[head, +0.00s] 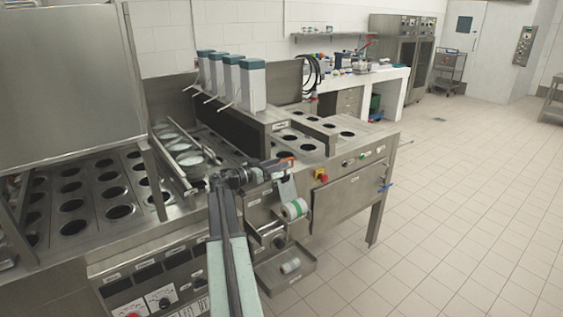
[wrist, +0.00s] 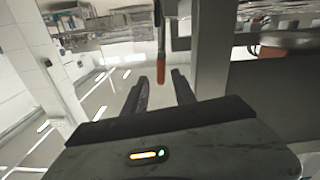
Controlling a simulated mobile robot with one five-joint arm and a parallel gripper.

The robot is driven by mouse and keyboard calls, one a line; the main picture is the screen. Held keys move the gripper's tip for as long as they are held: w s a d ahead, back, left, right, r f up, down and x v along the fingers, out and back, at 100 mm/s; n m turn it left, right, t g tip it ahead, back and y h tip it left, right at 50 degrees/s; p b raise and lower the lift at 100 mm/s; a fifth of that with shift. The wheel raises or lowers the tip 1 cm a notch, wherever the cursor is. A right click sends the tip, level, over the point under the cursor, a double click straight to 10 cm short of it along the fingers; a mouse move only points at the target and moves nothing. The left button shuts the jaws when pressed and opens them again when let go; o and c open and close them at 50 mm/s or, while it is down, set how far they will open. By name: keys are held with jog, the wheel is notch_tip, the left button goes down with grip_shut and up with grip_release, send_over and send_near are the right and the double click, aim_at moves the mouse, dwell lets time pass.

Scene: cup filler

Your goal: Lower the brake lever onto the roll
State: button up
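The roll (head: 293,210), white with a green band, sits on the front of the steel machine, with a strip of film (head: 288,186) rising from it. The brake lever shows in the wrist view as a thin bar with an orange end (wrist: 161,90). A small orange part, likely the same end, shows in the head view (head: 286,159) by my gripper (head: 280,166), above the roll. In the wrist view my gripper (wrist: 161,88) has its two dark fingers apart, with the orange end seen between them. I cannot tell whether they touch it. The roll is not identifiable in the wrist view.
A metal tray (head: 310,268) with a small white roll sticks out below. A red knob on yellow (head: 320,174) and buttons are on the front panel to the right. A grey upright (wrist: 210,50) stands close right of the fingers in the wrist view. Tiled floor at right is free.

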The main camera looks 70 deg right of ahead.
jog(key=x, duration=0.4)
jog(key=shift+d, duration=0.25)
jog(key=shift+c, duration=0.2)
grip_shut()
dwell(1.0)
